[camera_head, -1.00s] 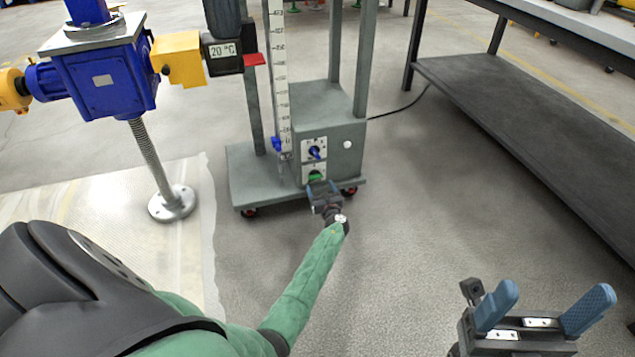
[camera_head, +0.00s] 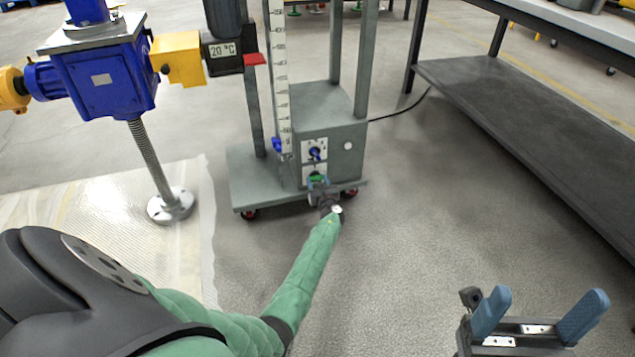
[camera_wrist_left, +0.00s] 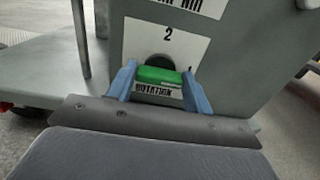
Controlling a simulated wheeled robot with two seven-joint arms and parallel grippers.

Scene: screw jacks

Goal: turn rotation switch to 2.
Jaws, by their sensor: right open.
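The rotation switch is a green handle (camera_wrist_left: 160,75) on a white plate marked "2" (camera_wrist_left: 168,36) at the top, with a partly hidden mark at the right. The handle lies roughly crosswise, above a "ROTATION" label. In the head view its green (camera_head: 318,179) shows low on the grey box's front. My left gripper (camera_head: 322,188) is at the switch. In the left wrist view its two blue fingers (camera_wrist_left: 160,82) flank the handle, with its ends against them. My right gripper (camera_head: 540,320) is open and empty at the lower right, far from the switch.
A blue-knobbed switch (camera_head: 315,154) sits just above the green one. The box stands on a grey wheeled base (camera_head: 250,180) with posts and a scale. A blue screw jack (camera_head: 105,80) stands at the left. A dark shelf (camera_head: 530,115) is at the right; open floor lies between.

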